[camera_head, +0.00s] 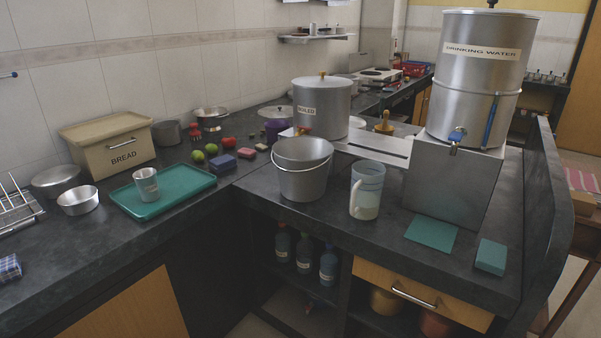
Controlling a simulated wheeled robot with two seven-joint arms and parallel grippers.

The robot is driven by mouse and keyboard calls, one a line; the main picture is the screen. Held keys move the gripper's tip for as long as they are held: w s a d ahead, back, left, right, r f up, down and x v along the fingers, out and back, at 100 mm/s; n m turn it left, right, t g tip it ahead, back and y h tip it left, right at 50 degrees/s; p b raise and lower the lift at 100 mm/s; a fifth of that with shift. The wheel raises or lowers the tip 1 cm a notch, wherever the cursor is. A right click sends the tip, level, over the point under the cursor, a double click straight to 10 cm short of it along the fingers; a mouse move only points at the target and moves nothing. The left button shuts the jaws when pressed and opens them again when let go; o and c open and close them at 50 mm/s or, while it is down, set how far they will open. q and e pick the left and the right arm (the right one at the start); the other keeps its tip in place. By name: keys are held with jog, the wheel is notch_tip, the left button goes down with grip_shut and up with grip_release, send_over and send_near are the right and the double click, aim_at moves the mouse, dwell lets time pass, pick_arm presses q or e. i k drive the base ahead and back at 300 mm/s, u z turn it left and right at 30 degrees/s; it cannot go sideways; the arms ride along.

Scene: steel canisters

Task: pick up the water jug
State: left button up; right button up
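The water jug (367,190) is a pale, translucent jug with a white handle on its left side. It stands upright on the dark counter, between a steel bucket and the drinking water canister's stand. Its lower part looks paler, as if it holds some liquid. Neither of my grippers shows in the head view, so nothing is seen touching the jug.
A steel bucket (302,170) stands left of the jug. The drinking water canister (478,85) with a blue tap stands on a metal box (452,185) to the right. A green mat (431,235) and a green block (491,256) lie at front right. The counter before the jug is clear.

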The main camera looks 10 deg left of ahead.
aim_at(367, 178)
jog(key=u, duration=0.6)
jog(key=i, duration=0.9)
jog(key=z, duration=0.2)
